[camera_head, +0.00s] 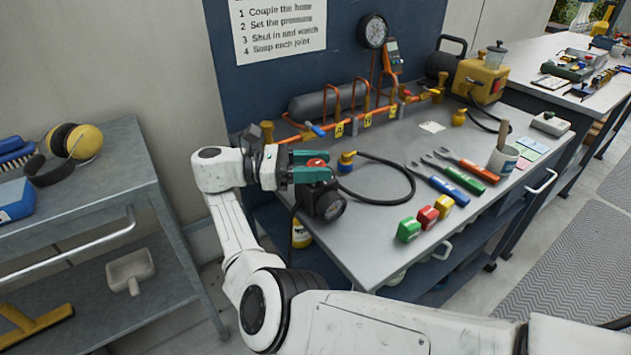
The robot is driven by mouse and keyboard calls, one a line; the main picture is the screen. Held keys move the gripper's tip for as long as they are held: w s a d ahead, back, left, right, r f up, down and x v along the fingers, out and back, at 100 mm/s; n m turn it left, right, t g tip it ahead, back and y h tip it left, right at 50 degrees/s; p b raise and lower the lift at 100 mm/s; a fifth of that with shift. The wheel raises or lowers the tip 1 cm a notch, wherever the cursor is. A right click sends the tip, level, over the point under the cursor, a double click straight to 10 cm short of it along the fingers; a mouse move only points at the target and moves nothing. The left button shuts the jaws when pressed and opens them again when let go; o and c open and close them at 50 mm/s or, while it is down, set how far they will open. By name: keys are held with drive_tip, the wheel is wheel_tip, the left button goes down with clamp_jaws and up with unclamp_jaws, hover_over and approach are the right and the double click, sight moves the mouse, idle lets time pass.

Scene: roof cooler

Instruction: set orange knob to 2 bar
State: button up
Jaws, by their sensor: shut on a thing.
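My gripper (314,168) has green fingers and is at the left front of the grey workbench (375,225). It is shut on a red-orange knob (317,162), mostly hidden between the fingers. The knob sits above a black device with a round dark dial (330,206) near the bench's left edge. The dial is too small to read, so I cannot tell the pressure. A black hose (408,175) curves from near a brass fitting with a blue part (347,160), just right of my gripper.
Behind stand orange pipes (330,100) and a round wall gauge (373,31). Spanners with coloured handles (466,180) and green, red and yellow blocks (409,229) lie to the right. A yellow machine (478,82) stands at the back. A grey trolley (115,180) is at left.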

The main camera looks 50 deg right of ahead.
drive_tip(key=shift+f+m+g+y+b, duration=0.4)
drive_tip(key=shift+m+g+y+b, duration=0.55)
drive_tip(key=shift+b, duration=3.05)
drive_tip(key=shift+r+y+b, duration=0.35)
drive_tip(key=shift+y+b, duration=0.2)
drive_tip(key=shift+b, duration=0.7)
drive_tip(key=o, duration=0.9)
drive_tip(key=shift+r, duration=0.1)
